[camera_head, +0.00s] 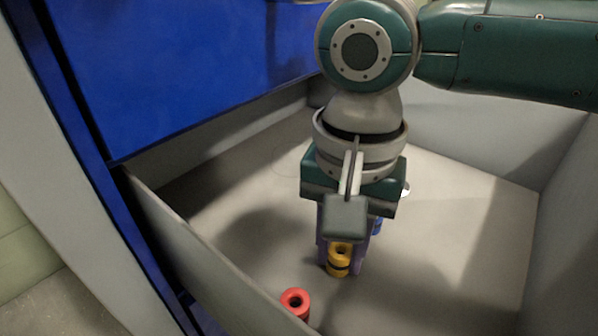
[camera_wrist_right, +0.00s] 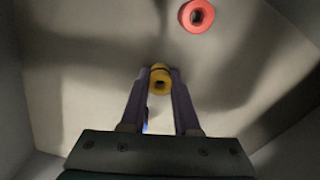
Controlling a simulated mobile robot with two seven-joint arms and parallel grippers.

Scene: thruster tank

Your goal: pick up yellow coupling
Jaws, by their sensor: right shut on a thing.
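The yellow coupling (camera_head: 338,261) is a short ring-shaped piece with a dark band and a hole in its top. It stands upright low in the grey bin, between the purple fingers of my right gripper (camera_head: 341,258). In the right wrist view the yellow coupling (camera_wrist_right: 160,80) sits between the fingertips of my right gripper (camera_wrist_right: 159,82), which are shut on it. Whether it touches the bin floor I cannot tell. My left gripper is not in view.
A red coupling (camera_head: 295,302) stands near the bin's left wall; it also shows in the right wrist view (camera_wrist_right: 197,16). A blue piece (camera_head: 377,225) is partly hidden behind my right gripper. Grey bin walls (camera_head: 215,262) surround them. The floor to the right is clear.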

